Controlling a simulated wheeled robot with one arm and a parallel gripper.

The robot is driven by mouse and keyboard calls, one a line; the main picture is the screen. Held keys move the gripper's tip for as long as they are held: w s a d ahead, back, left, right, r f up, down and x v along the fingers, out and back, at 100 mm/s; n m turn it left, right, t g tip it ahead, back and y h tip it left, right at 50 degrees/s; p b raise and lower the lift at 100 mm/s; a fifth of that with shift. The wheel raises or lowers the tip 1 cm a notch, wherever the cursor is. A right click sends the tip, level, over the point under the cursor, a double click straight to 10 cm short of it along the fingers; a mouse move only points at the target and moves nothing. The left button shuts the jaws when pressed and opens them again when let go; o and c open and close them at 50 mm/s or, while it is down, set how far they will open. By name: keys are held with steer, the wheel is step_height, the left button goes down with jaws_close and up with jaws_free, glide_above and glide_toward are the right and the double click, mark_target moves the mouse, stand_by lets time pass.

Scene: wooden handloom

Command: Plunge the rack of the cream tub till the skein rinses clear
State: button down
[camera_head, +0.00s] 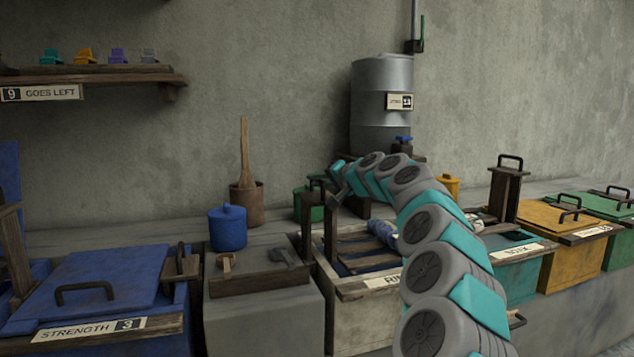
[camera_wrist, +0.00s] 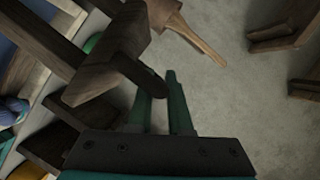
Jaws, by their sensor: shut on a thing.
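The cream tub (camera_head: 365,322) stands at the middle front with a partly covered label beginning "RIN". Its wooden slatted rack (camera_head: 368,263) shows inside the rim, with upright posts at the left. A blue and pale skein (camera_head: 385,233) lies at the rack's right side, partly hidden by my arm; blue strands also show at the left edge of the wrist view (camera_wrist: 14,112). My gripper (camera_head: 338,192) is above the tub's back left. In the wrist view my gripper (camera_wrist: 160,92) is shut on the dark rack handle (camera_wrist: 142,76). The water's colour cannot be made out.
A blue tub (camera_head: 100,275) labelled "STRENGTH 3" is left, beside a grey block (camera_head: 265,310). Teal, yellow (camera_head: 555,215) and green tubs stand right. A metal barrel (camera_head: 382,120) with a blue tap stands behind. A wooden pot with a paddle (camera_head: 246,200) stands back left.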

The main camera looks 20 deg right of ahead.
steer(key=c, duration=0.8)
jaws_free()
steer(key=shift+c, duration=0.2)
steer(key=b+v, duration=0.1)
steer(key=v, duration=0.7)
steer(key=shift+w, duration=0.1)
